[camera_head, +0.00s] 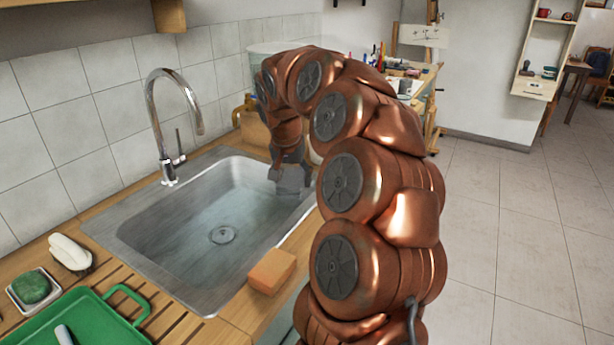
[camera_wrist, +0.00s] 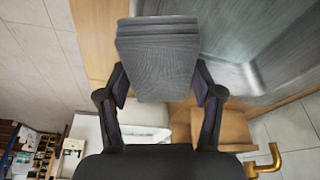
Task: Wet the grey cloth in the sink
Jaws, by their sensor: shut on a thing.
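The grey cloth (camera_wrist: 158,60) looks like a folded pad between the two fingers of my gripper (camera_wrist: 160,88) in the wrist view. In the head view the cloth (camera_head: 291,181) hangs below my gripper (camera_head: 287,158), at the far right side of the sink. My gripper is shut on the cloth. The steel sink (camera_head: 190,232) is set in the wooden counter, with a round drain in its floor. A chrome tap (camera_head: 157,112) arches over its back left side. No water stream shows. My arm hides part of the counter right of the sink.
An orange sponge-like block (camera_head: 271,271) lies on the front rim. A wooden container (camera_head: 254,125) stands behind the sink.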

